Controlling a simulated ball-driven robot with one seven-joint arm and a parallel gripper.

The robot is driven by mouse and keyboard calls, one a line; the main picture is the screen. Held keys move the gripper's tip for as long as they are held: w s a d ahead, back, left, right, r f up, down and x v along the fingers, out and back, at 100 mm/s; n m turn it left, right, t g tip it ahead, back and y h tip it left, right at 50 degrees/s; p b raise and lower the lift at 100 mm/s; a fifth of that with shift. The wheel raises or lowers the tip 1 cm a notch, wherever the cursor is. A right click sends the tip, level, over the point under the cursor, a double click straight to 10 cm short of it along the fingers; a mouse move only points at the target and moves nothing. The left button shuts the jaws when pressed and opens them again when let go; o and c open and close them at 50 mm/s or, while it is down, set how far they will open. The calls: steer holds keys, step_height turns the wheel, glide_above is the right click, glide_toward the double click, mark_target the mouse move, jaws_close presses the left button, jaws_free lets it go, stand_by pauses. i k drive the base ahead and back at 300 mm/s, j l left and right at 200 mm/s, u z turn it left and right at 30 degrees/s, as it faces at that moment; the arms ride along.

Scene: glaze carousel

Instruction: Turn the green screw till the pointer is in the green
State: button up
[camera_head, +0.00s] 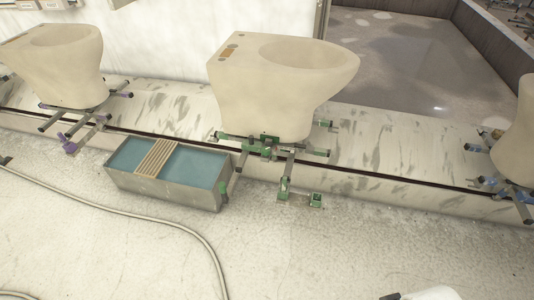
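A dark stand with green fittings (268,143) sits under the middle toilet-shaped piece (250,95), which is unglazed beige. Green parts also show lower down at the front of the stand, including a green block (284,186) and a small green bracket (316,200) near the floor. Which green part is the screw is too small to tell. I cannot make out a pointer or a green zone.
A metal trough of blue-green liquid (200,165) with a wooden slatted rack (156,157) stands left of the green fittings. Similar pieces stand left, on purple fittings (70,146), and right, on blue ones. A hose (150,222) crosses the floor. Front-centre floor is clear.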

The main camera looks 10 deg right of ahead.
mark_target(265, 151)
steer(key=i+j+z, duration=0.4)
steer(key=i, duration=0.4)
steer(key=i+j+z, duration=0.4)
steer(key=i+j, duration=0.35)
steer(key=j, duration=0.1)
